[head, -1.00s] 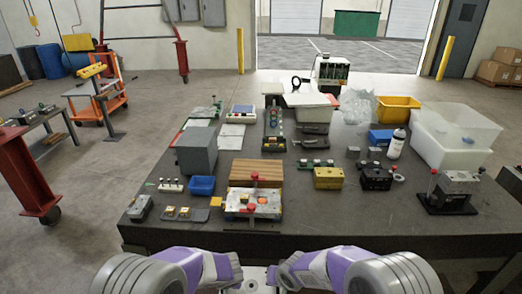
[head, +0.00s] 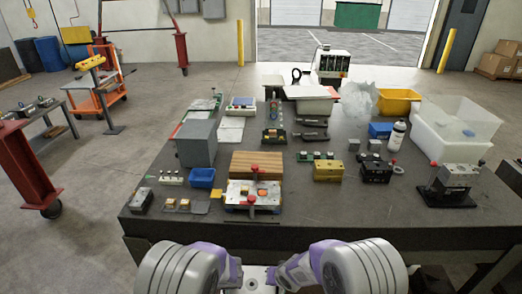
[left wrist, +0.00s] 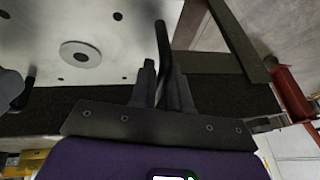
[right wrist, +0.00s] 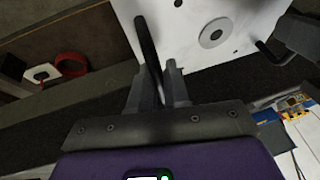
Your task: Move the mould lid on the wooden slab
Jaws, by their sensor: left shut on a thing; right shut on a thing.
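The mould lid is a pale flat plate with small holes and a round ring in its middle; it shows at the bottom of the head view (head: 256,279), in the left wrist view (left wrist: 110,35) and in the right wrist view (right wrist: 190,38). My left gripper (left wrist: 162,75) is shut on one black bar handle of the lid. My right gripper (right wrist: 157,78) is shut on another black handle. The lid is in front of the table's near edge. The wooden slab (head: 257,160) lies on the table, its top bare, behind a mould base (head: 240,187) with red knobs.
The dark table (head: 330,210) has bare room at its front right. A grey box (head: 196,145) and a blue bin (head: 202,178) stand left of the slab. A yellow block (head: 327,172) and a black block (head: 376,172) stand to its right.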

